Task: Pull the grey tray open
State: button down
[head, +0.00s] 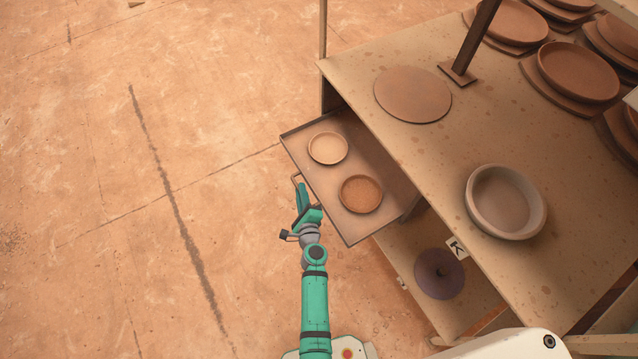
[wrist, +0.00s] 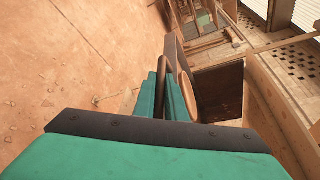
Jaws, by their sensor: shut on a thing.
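The grey tray (head: 375,152) stands out from under the table top in the head view, pulled well out on its left side. Two round dishes lie in it, a pale one (head: 328,148) and a browner one (head: 361,194). My gripper (head: 300,190) is at the tray's front edge, shut on its handle (head: 295,178). In the wrist view the green fingers (wrist: 165,95) point ahead beside the tray's brown front (wrist: 176,55).
The table top (head: 430,140) overhangs the tray's back and carries a flat disc (head: 412,94), a round basin (head: 505,202) and several stacked dishes (head: 578,72). A dark purple round thing (head: 439,273) sits on a lower shelf. The floor (head: 130,190) at left is clear.

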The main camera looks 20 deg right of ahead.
jog(key=s+a, duration=0.2)
jog(key=a, duration=0.5)
jog(key=shift+s+a+f, duration=0.2)
jog(key=shift+a, duration=0.05)
jog(key=c, duration=2.2)
grip_release()
jog(key=shift+o, duration=0.6)
jog(key=shift+w+r, duration=0.1)
jog(key=shift+a, duration=0.1)
jog(key=v, duration=1)
jog(key=shift+s, duration=0.4)
jog(key=shift+r, duration=0.1)
